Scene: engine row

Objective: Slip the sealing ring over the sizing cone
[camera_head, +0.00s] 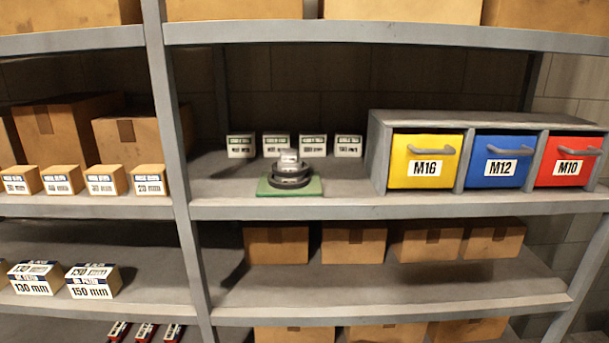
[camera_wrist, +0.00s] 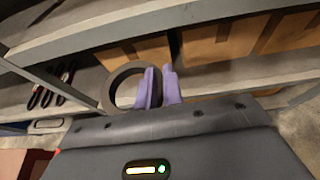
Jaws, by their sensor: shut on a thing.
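In the wrist view, my gripper (camera_wrist: 160,85) has purple fingers shut on a dark grey sealing ring (camera_wrist: 111,87). The fingers pinch the ring's right side, and the rest of the ring sticks out to the left. In the head view, a dark, stepped round piece with a pale grey top (camera_head: 290,171) stands on a green base (camera_head: 315,187) on the middle shelf. It looks like the sizing cone, but its shape is small and hard to make out. My gripper and the held ring do not show in the head view, and the cone is not seen in the wrist view.
Small white labelled boxes (camera_head: 277,145) stand behind the green base. A grey rack (camera_head: 378,160) with yellow, blue and red drawers is to its right. A shelf post (camera_head: 168,110) is to its left, and another shelf (camera_head: 400,38) is above. Plier-like tools (camera_wrist: 42,92) lie left in the wrist view.

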